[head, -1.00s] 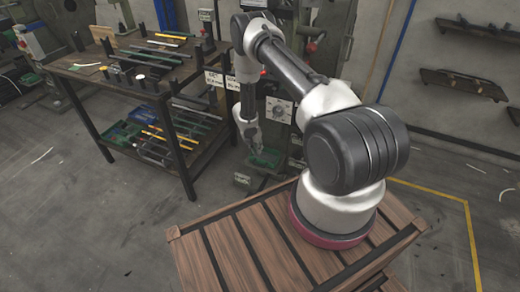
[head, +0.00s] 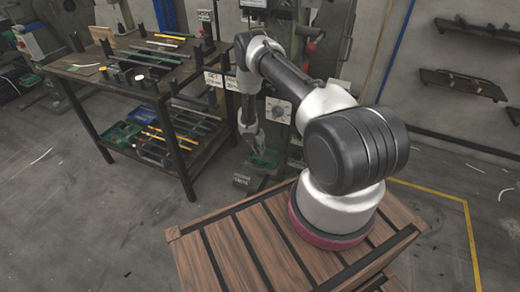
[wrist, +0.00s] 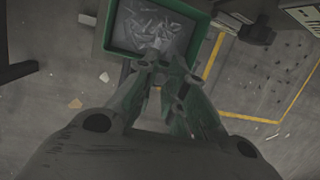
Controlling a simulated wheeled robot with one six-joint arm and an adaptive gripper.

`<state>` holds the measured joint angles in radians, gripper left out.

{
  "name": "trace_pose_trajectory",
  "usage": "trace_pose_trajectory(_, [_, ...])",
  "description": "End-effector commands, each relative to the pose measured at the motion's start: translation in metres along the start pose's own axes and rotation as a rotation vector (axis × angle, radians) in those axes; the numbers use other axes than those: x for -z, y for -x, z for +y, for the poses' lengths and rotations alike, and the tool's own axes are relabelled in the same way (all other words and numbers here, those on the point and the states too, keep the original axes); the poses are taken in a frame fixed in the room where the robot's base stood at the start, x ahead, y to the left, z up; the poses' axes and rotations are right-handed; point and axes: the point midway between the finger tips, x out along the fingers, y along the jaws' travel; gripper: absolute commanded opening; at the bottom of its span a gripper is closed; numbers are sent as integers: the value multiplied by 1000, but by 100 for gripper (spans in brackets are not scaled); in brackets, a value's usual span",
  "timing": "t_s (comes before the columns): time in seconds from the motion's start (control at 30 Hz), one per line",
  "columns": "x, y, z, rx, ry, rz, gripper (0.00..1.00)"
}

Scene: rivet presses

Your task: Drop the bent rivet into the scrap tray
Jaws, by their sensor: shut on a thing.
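The scrap tray (wrist: 205,30) is a green-rimmed box with a grey inside, holding a heap of shiny metal bits, at the top of the wrist view. In the head view the green tray (head: 268,158) sits low by the press, partly hidden by my gripper (head: 257,150). In the wrist view my gripper (wrist: 165,66) is shut on a small pale piece, the bent rivet (wrist: 153,53), at its fingertips. The tips overlap the tray's near edge; their height above it is hard to judge. The rivet's shape is mostly hidden.
A dark workbench (head: 130,80) with rods and tools stands at the left, with bins on its lower shelf. The press (head: 280,108) rises just behind my gripper. Yellow floor lines (head: 466,225) mark the right. Open concrete floor lies at the front left.

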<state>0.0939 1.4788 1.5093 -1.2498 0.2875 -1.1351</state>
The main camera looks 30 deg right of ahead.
Motion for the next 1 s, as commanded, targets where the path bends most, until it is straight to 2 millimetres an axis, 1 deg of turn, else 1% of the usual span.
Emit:
trace_pose_trajectory(0.33, [2,-7,1,0,0,0,2])
trace_pose_trajectory(0.37, [2,-7,1,0,0,0,16])
trace_pose_trajectory(0.4, [2,-7,1,0,0,0,23])
trace_pose_trajectory(0.47, [2,-7,1,0,0,0,34])
trace_pose_trajectory(0.8, [1,-5,1,0,0,0,34])
trace_pose_trajectory(0.87, [0,-1,1,-1,0,-1,34])
trace_pose_trajectory(0.93, [-2,8,0,-1,0,-1,34])
trace_pose_trajectory(1.0, [-2,21,1,-2,0,-2,34])
